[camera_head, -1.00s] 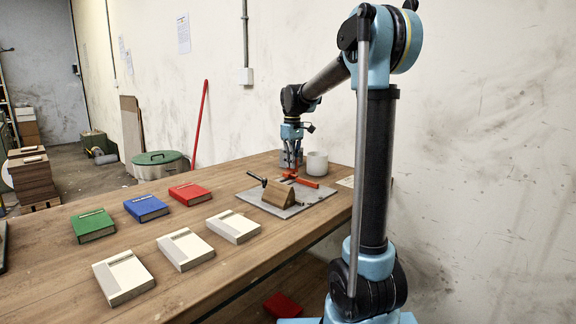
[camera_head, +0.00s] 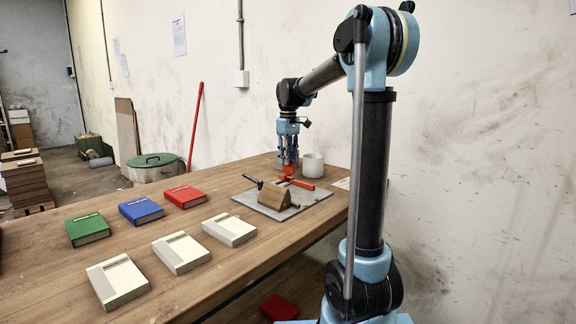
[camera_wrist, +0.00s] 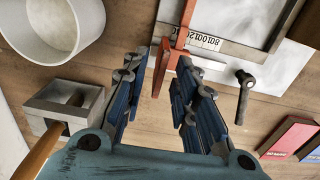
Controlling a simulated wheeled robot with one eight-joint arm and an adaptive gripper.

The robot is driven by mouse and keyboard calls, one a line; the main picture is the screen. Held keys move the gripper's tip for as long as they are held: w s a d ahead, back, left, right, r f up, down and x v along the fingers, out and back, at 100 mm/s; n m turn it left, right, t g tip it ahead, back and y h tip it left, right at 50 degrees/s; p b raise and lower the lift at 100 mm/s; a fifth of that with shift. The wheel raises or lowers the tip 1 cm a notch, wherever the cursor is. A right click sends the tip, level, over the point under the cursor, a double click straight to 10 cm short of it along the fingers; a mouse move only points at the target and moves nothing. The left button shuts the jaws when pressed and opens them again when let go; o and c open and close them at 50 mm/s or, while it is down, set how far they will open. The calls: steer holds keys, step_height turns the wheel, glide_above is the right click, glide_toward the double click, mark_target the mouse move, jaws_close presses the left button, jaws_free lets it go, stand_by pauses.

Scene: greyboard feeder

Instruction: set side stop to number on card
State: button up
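The side stop is an orange-red bar (camera_wrist: 169,50) on a grey metal plate (camera_head: 248,199); it also shows in the head view (camera_head: 302,184). A white scale with printed numbers (camera_wrist: 204,42) runs beside the bar in the wrist view. My gripper (camera_wrist: 163,68) is open, pointing down, with one blue-padded finger on each side of the bar's near end. Gaps show on both sides of the bar; I cannot tell its depth between the fingers. A black-ended lever (camera_wrist: 244,96) stands right of the fingers. A pale card (camera_head: 342,184) lies by the table's right edge, its number unreadable.
A wooden wedge (camera_head: 265,198) sits on the plate. Green (camera_head: 87,226), blue (camera_head: 141,209) and red (camera_head: 185,195) books and three pale boxes (camera_head: 180,252) lie to the left.

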step_height(320, 180, up, 9)
stand_by(0.4)
